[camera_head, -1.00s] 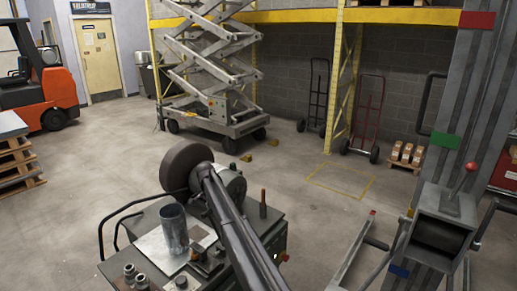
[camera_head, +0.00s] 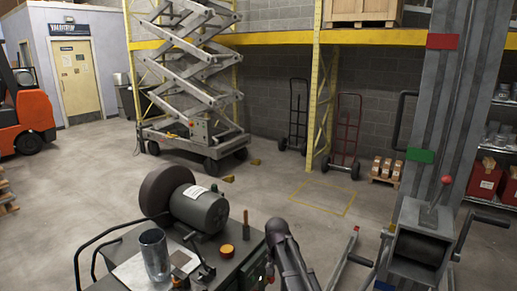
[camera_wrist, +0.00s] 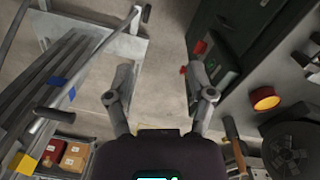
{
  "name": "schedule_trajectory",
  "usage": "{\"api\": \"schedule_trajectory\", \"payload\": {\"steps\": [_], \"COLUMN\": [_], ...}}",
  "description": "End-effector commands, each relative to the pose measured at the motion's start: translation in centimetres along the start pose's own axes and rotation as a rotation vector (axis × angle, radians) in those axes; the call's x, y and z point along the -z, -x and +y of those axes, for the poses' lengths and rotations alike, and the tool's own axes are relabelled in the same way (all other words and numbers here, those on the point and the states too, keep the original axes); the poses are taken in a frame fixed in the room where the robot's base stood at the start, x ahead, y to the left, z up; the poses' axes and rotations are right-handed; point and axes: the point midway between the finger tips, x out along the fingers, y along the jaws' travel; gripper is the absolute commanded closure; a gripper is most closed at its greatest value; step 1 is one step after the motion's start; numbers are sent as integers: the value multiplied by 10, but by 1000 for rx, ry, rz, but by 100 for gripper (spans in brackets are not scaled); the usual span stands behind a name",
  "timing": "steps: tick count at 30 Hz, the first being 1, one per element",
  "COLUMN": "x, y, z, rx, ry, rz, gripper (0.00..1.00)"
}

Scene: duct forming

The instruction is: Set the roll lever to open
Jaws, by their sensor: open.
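A lever with a red ball knob (camera_head: 446,180) rises from a grey box-shaped housing (camera_head: 420,245) at the right of the head view. Its shaft leans slightly, with the knob up. It stands before a tall grey column (camera_head: 455,100) with red, green and blue marks. Which lever is the roll lever is not labelled. In the wrist view my gripper (camera_wrist: 162,92) is open and empty, its two fingers apart above the floor gap between the grey rail frame and the dark machine. In the head view only my arm shows at the bottom centre; no contact with the lever shows.
Crank handles (camera_head: 490,218) flank the housing.

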Motion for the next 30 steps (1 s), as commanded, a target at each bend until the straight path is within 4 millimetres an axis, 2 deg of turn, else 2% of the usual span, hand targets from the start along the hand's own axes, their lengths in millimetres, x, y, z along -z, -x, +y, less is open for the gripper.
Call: {"api": "schedule_trajectory", "payload": {"steps": [1,6,12,17,30], "x": [-26,-78,-123,-136,-136], "y": [-1,-4,-6,-7,-7], "z": [27,86,128,139,140], "rx": [6,24,37,41,41], "ry": [21,111,192,224,229], "rz": [2,11,20,25,26], "gripper": [30,30,30,30,30]}}
